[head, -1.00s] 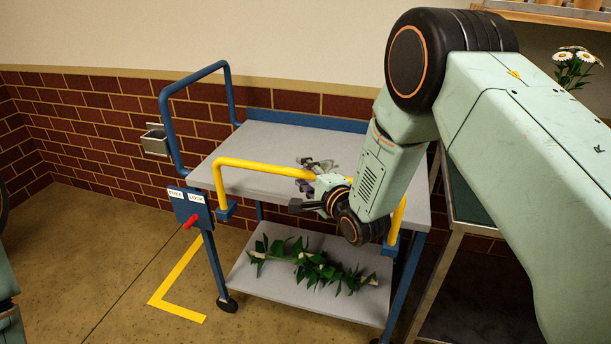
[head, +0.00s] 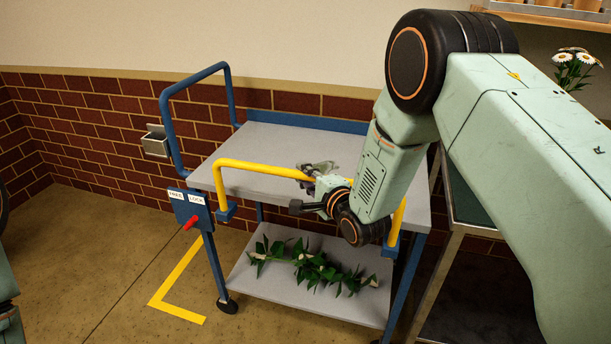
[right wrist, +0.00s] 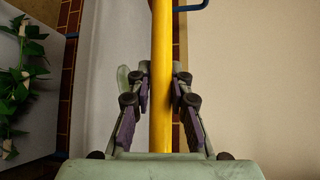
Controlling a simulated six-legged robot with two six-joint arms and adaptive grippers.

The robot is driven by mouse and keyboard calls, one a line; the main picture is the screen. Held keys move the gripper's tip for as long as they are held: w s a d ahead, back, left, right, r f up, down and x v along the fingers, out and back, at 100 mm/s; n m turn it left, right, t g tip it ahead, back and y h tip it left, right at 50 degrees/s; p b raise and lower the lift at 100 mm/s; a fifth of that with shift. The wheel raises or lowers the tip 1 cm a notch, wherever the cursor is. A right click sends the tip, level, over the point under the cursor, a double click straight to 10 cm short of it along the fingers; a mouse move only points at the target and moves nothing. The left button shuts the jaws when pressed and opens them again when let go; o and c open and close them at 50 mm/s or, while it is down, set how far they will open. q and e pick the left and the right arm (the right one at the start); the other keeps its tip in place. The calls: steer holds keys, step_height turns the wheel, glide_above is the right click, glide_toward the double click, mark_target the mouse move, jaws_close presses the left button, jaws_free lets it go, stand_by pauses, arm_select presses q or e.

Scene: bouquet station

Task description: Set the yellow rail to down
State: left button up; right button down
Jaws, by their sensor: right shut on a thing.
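The yellow rail (head: 250,166) stands raised at the front of the cart, its bar above the top shelf, its legs at blue brackets. My right gripper (head: 312,178) is at the bar's right half and shut on it. In the right wrist view the rail (right wrist: 161,50) runs between the two fingers of the gripper (right wrist: 162,82). The gripper and forearm hide the rail's right corner in the head view. My left gripper is out of view.
The cart's grey top shelf (head: 262,140) is otherwise clear. A leafy garland (head: 310,268) lies on the lower shelf (head: 265,287). A red lever (head: 190,223) sits on a blue lock plate (head: 180,207). A side table with daisies (head: 575,60) is at right.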

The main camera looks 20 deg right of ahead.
step_height(320, 180, down, 14)
steer(key=b, duration=0.7)
steer(key=shift+r+b, duration=0.25)
steer(key=shift+b, duration=0.15)
steer(key=shift+s, duration=0.15)
steer(key=c, duration=1.2)
jaws_free()
steer(key=shift+f, duration=0.1)
steer(key=v, duration=1.2)
